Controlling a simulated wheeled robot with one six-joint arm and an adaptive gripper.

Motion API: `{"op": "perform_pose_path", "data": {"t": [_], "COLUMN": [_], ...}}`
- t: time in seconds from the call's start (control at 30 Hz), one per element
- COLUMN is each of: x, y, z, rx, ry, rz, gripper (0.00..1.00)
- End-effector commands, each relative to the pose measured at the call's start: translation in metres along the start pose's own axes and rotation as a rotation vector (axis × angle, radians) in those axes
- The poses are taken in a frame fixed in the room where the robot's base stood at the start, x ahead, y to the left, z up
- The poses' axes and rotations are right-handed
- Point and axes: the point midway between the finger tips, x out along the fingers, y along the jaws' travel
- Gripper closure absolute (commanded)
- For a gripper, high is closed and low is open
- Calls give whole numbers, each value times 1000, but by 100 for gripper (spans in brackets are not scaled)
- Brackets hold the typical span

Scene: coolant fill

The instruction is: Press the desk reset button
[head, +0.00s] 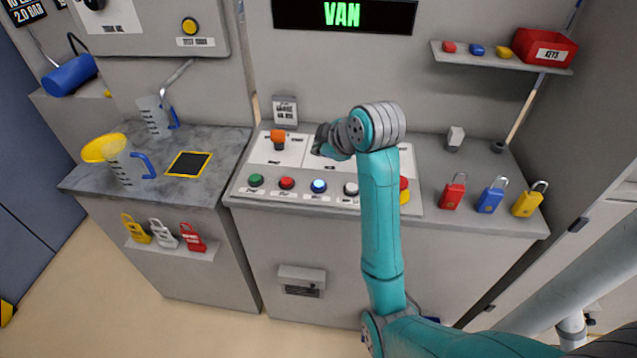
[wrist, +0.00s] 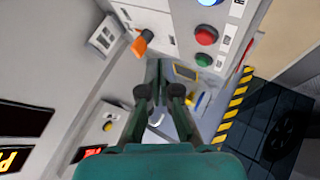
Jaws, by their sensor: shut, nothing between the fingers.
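The control desk panel (head: 237,190) has a row of buttons along its front. From the left they are a green button (head: 256,181), a red button (head: 287,183), a lit blue button (head: 319,186) and a white button (head: 351,188). Their labels are too small to read in the head view. In the wrist view the blue button (wrist: 208,2) is cut by the top edge, with a partly visible label beside it. My gripper (head: 322,146) is above the back of the panel, behind the button row and apart from it. In the wrist view its fingers (wrist: 158,68) are together and empty.
An orange-topped lever (head: 278,138) stands at the panel's back left. A red-and-yellow button (head: 404,190) is partly behind my arm. Red, blue and yellow padlocks (head: 490,196) stand right of the panel. A jug (head: 124,163) and funnel are on the left bench.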

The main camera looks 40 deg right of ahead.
Motion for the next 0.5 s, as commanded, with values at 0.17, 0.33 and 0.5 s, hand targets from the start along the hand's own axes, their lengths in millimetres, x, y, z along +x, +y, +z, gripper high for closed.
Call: {"op": "perform_pose_path", "data": {"t": [0.17,0.33,0.5], "x": [15,30,43], "y": [-12,-24,-32], "z": [12,23,32], "rx": [0,1,0], "ry": [-2,-2,-1], "rz": [-3,-4,-3], "gripper": [100,100,100]}}
